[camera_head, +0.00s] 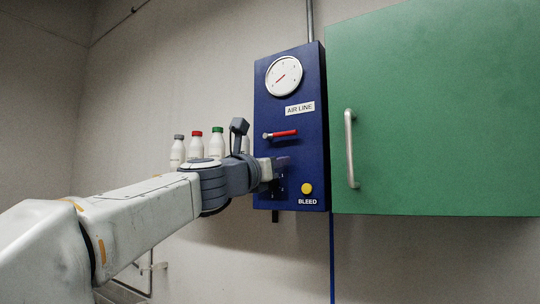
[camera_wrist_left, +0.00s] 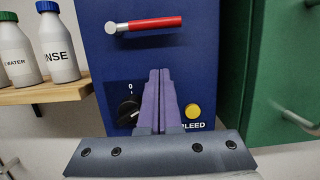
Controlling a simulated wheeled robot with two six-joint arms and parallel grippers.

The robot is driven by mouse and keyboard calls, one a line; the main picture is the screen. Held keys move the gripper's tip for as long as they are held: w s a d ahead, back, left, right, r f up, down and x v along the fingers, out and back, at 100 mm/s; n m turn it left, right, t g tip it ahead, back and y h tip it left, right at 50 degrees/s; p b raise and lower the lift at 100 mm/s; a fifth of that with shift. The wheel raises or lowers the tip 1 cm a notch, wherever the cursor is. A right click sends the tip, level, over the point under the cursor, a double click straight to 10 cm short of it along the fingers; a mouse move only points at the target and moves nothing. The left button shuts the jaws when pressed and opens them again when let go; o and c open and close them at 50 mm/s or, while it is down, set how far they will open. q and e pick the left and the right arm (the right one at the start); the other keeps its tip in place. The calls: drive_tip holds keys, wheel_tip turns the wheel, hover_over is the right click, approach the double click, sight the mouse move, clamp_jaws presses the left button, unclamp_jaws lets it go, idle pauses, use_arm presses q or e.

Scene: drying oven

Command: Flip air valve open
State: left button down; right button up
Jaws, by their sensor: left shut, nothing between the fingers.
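The air valve has a red lever handle (camera_head: 284,133) on a silver pivot, set on the blue panel (camera_head: 292,190) under the "AIR LINE" label. The handle lies nearly level, pointing right from its pivot. It also shows at the top of the left wrist view (camera_wrist_left: 152,25). My left gripper (camera_head: 283,163) is in front of the panel, below the handle and left of the yellow button. In the left wrist view the fingers (camera_wrist_left: 160,76) are together and empty, below the handle and apart from it in the picture. My right gripper is not in view.
A yellow bleed button (camera_head: 307,188) and a black knob (camera_wrist_left: 129,112) flank my fingers. A round gauge (camera_head: 284,76) sits above. The green cabinet door (camera_head: 430,120) with a silver handle (camera_head: 350,148) stands right. Bottles (camera_head: 196,146) stand on a shelf at left.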

sight(280, 134)
use_arm(q)
wheel_tip(280, 134, up, 4)
drive_tip(key=p, duration=0.2)
drive_tip(key=shift+f+p, duration=0.15)
drive_tip(key=shift+p, duration=0.2)
drive_tip(key=shift+r, duration=0.2)
drive_tip(key=shift+d+r+n+p, duration=0.1)
drive_tip(key=shift+r+n+p, duration=0.05)
drive_tip(key=shift+n+p, duration=0.3)
